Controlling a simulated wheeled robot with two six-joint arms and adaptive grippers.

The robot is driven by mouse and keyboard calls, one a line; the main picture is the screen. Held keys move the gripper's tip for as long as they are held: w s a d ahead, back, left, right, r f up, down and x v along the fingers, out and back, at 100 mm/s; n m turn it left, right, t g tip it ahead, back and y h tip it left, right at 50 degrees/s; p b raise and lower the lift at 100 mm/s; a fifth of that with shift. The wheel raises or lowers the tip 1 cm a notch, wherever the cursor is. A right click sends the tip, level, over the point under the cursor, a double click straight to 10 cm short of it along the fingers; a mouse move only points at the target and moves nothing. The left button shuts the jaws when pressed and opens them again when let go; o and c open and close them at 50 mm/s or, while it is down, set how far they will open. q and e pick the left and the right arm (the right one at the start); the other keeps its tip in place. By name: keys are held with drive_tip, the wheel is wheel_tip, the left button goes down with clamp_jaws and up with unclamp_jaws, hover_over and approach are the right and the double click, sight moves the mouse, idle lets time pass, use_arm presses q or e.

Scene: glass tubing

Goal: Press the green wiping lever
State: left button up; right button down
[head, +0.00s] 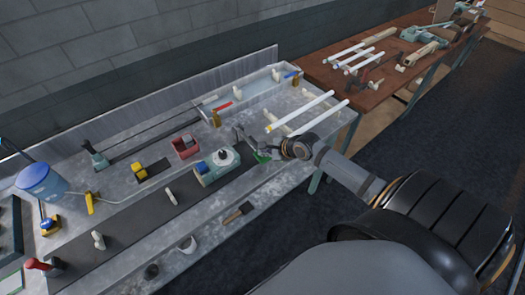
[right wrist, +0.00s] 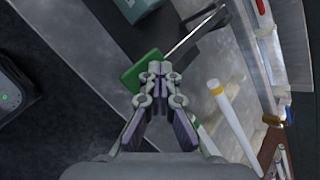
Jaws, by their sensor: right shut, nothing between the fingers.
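The green wiping lever (head: 262,157) shows as a small green patch beside my right gripper (head: 268,149) in the head view, partly hidden by it. In the right wrist view the lever's green pad (right wrist: 140,72) lies just left of and beyond the fingertips. A thin metal rod (right wrist: 196,37) runs up and right from near the fingertips. My right gripper (right wrist: 160,70) is shut with nothing between the fingers. Its tips overlap the pad's right edge in the picture; I cannot tell whether they touch it. My left gripper is not in view.
A pale green device (head: 216,166) with a round top stands left of the lever on the metal bench (head: 205,222). White glass tubes (head: 303,110) lie to the right. A brown table (head: 385,85) adjoins behind.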

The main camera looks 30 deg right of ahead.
drive_tip(key=shift+f+b, duration=0.35)
drive_tip(key=shift+f, duration=0.8)
idle(0.9)
drive_tip(key=shift+r, duration=0.1)
idle(0.5)
drive_tip(key=shift+r+p, duration=2.7)
drive_tip(key=shift+p, duration=0.95)
drive_tip(key=shift+r+p, duration=0.45)
drive_tip(key=shift+r, duration=2)
